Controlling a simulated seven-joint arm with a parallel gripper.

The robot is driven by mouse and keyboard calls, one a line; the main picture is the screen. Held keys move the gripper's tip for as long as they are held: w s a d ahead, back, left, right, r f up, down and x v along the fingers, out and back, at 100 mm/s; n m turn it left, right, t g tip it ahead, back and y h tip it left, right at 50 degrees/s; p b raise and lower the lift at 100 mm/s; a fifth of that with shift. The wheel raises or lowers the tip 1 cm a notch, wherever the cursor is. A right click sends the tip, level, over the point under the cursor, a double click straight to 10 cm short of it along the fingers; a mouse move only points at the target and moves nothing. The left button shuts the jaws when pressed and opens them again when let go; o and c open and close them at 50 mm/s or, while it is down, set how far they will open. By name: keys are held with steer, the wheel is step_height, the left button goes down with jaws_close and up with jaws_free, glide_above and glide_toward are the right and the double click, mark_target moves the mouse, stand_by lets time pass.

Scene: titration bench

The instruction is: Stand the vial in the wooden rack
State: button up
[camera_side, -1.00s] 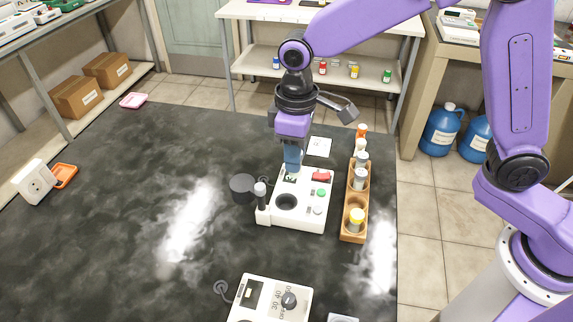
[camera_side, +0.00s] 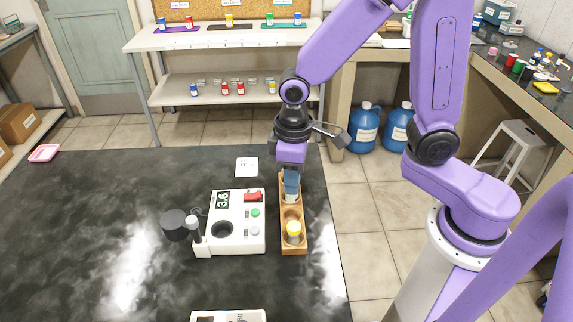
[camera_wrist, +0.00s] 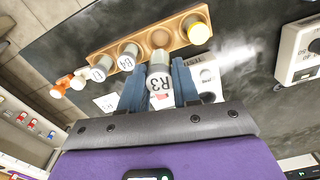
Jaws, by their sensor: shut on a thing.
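The vial (camera_wrist: 160,88), grey-topped with a white label reading R3, is between the blue fingers of my gripper (camera_wrist: 158,78) in the wrist view. My gripper also shows in the side view (camera_side: 291,183), shut on the vial, over the far part of the wooden rack (camera_side: 294,249). The rack also shows in the wrist view (camera_wrist: 145,43). Fingers hide most of the vial from the side. I cannot tell whether its lower end is inside a hole. An empty hole shows between my gripper and a yellow-capped vial (camera_side: 293,231) in the rack's near end.
A white instrument (camera_side: 234,240) with a display, buttons and round well stands close left of the rack. A white card (camera_side: 246,167) lies behind.

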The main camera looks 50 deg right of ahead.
steer(key=shift+f, duration=2.8)
steer(key=shift+f, duration=1.4)
stand_by(0.4)
steer(key=o, duration=1.3)
steer(key=shift+o, duration=0.2)
steer(key=shift+r, duration=3)
